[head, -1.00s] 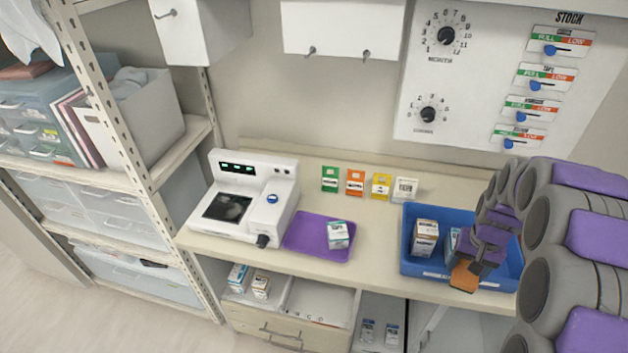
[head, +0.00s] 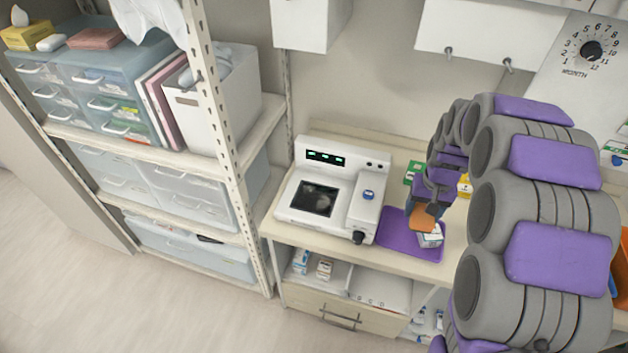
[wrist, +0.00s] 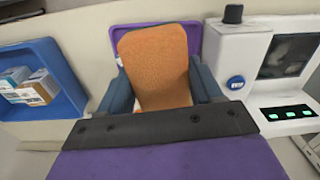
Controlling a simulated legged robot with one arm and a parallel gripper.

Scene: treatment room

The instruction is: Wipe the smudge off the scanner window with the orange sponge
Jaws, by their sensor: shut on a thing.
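The white scanner (head: 330,190) stands on the counter, left of my gripper in the head view. Its dark square window (head: 313,198) bears a pale grey smudge (head: 318,200). The scanner also shows at the right of the wrist view (wrist: 265,60), with part of the smudged window (wrist: 287,58). My gripper (head: 424,214) is shut on the orange sponge (head: 421,220), above the purple mat and apart from the scanner. In the wrist view the sponge (wrist: 155,65) sticks out from between the two fingers.
A purple mat (head: 400,240) lies right of the scanner, with a small white box (head: 430,238) on it, partly behind the sponge. A blue bin (wrist: 55,95) with boxes shows in the wrist view. A shelf post (head: 235,170) stands left of the scanner.

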